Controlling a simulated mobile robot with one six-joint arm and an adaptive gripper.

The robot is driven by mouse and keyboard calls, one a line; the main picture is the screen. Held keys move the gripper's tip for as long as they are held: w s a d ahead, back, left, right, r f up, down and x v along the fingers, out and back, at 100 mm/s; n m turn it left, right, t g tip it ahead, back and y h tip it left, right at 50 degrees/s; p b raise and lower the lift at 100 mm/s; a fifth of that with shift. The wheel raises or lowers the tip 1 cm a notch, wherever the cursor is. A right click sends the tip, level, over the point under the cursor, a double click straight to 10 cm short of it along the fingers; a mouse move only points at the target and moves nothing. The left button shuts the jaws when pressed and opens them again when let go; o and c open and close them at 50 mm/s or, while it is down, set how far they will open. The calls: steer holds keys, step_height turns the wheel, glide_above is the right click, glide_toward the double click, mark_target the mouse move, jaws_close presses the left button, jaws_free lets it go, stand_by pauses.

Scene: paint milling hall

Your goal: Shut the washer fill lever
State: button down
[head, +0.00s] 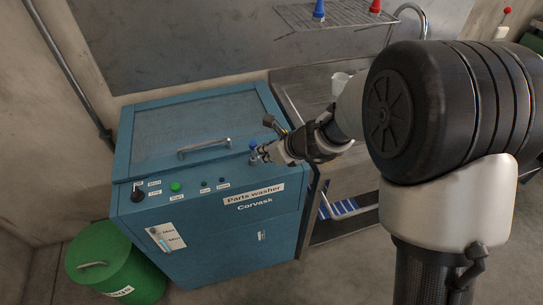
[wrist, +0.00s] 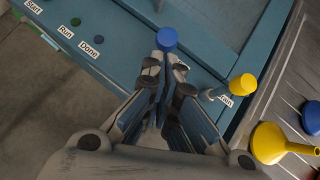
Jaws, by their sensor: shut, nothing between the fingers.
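The blue parts washer (head: 225,240) stands at the left of the head view. A blue round lever knob (wrist: 167,39) shows just beyond the fingertips of my gripper (wrist: 166,69) in the wrist view. This knob also shows in the head view (head: 253,144), right at the tip of my gripper (head: 259,156). My gripper is shut and empty. I cannot tell whether it touches the lever. The stem and label of the blue lever are hidden by the fingers. A yellow-knobbed lever (wrist: 243,82) with a label ending in "rain" stands to the right.
The washer lid (head: 195,125) is down, with a bar handle (head: 204,146). Start, Run and Done labels sit on the front panel. A yellow funnel (wrist: 268,143) lies right of the washer. A green bin (head: 113,262) stands at front left. A sink bench adjoins on the right.

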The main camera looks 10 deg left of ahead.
steer(key=shift+r, duration=0.1)
steer(key=shift+w+a+r+p, duration=0.2)
steer(key=shift+w+a+p, duration=0.1)
steer(key=shift+w+p, duration=0.15)
steer(key=shift+w+a+r+p, duration=0.2)
steer(key=shift+w+a+p, duration=0.1)
steer(key=shift+w, duration=0.1)
steer(key=shift+r, duration=0.15)
